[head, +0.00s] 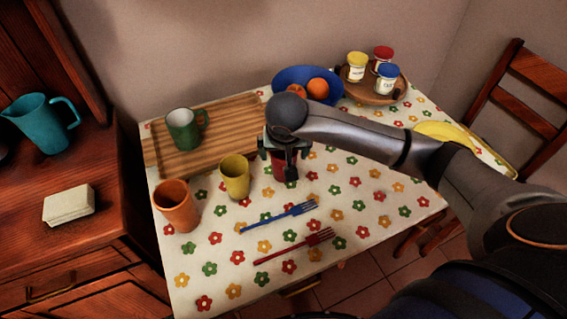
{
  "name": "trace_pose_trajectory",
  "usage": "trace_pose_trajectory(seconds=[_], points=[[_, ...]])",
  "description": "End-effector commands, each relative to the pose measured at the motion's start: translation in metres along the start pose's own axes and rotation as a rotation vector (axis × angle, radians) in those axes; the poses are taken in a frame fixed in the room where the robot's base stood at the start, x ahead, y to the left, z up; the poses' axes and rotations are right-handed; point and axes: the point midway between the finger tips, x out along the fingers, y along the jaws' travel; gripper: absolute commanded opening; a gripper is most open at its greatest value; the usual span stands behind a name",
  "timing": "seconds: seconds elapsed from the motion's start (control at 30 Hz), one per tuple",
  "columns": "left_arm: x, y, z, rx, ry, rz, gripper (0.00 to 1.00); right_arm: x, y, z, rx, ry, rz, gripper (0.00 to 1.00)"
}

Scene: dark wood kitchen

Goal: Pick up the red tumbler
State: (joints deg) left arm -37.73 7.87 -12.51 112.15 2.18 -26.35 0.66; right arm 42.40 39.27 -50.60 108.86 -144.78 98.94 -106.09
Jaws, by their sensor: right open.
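The red tumbler (284,172) stands on the flower-patterned tablecloth near the middle of the table. My right gripper (286,162) is right over it, pointing down, and hides its upper part. The jaws are open, with a finger showing in front of the tumbler. I cannot tell whether the fingers touch it. My left gripper is not in view.
A yellow tumbler (235,177) and an orange tumbler (177,206) stand to the left. A green mug (184,129) is on a wooden tray (230,113). A blue bowl (294,74) of oranges is behind. Blue (278,217) and red (294,246) forks lie in front.

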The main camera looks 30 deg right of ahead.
Motion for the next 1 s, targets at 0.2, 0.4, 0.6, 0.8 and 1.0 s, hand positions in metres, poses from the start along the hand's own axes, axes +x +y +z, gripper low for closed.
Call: trace_pose_trajectory(seconds=[0.2, 0.4, 0.6, 0.8, 1.0], points=[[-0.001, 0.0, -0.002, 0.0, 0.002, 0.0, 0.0, 0.03, 0.0, 0.001, 0.003, -0.007, 0.002, 1.0], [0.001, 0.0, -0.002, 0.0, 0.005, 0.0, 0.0, 0.05, 0.0, -0.001, 0.0, -0.001, 0.0, 1.0], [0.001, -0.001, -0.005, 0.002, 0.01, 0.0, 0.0, 0.051, 0.0, -0.001, -0.001, 0.0, -0.001, 1.0], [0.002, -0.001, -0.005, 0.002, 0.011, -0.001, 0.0, 0.051, 0.0, -0.001, 0.0, 0.0, -0.001, 0.82], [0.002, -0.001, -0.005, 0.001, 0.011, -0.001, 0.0, 0.051, 0.0, -0.001, 0.0, 0.0, 0.0, 0.59]])
